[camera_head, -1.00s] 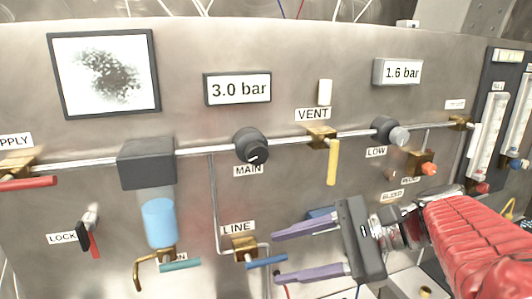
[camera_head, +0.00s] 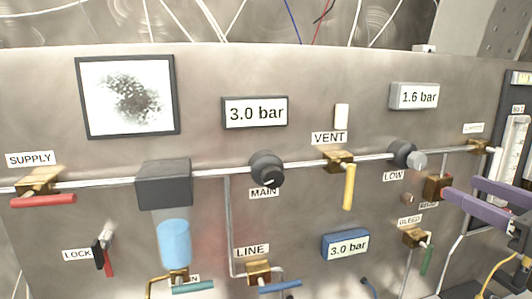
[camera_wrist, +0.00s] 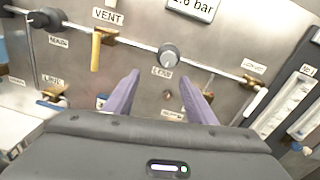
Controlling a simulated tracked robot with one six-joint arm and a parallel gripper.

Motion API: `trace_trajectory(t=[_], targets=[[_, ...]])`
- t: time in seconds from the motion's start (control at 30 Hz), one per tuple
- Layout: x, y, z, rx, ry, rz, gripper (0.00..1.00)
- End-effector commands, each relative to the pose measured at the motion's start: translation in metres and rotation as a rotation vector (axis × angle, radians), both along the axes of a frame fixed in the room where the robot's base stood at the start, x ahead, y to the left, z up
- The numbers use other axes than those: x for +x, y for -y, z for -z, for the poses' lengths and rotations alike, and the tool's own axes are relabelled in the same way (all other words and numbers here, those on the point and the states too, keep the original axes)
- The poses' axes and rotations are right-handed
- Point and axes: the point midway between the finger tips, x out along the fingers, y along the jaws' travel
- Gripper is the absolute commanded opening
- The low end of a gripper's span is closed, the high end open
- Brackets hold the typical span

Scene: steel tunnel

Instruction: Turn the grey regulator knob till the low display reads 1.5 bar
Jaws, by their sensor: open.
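The grey regulator knob (camera_head: 417,160) sits on the pipe above the LOW label (camera_head: 394,175). It also shows in the wrist view (camera_wrist: 170,56), ahead of and between my fingertips. The low display (camera_head: 419,96) above it reads 1.6 bar; in the wrist view its lower part (camera_wrist: 192,8) shows at the top edge. My gripper (camera_head: 482,203) is at the right edge of the head view, its two purple fingers apart. In the wrist view my gripper (camera_wrist: 160,92) is open and empty, short of the knob and not touching it.
The black MAIN knob (camera_head: 267,170) and yellow VENT handle (camera_head: 349,186) are left of the LOW knob. A brass fitting (camera_head: 434,188) lies below right of it, close to my fingers in the picture. The MAIN display (camera_head: 255,112) and a blue display (camera_head: 346,246) read 3.0 bar.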

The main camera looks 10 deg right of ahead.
Motion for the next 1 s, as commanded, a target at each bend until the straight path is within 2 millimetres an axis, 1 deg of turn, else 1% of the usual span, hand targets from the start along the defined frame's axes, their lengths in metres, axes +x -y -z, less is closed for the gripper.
trace_trajectory(t=[0.03,0.13,0.57,0.77,1.0], targets=[[-0.005,0.007,-0.003,0.011,0.009,0.024,0.51],[-0.010,0.014,-0.007,0.024,0.019,0.046,0.51],[-0.007,0.013,-0.007,0.025,0.019,0.044,0.51],[0.006,0.012,-0.007,0.025,0.019,0.042,0.51],[0.031,0.012,-0.007,0.026,0.019,0.040,0.51]])
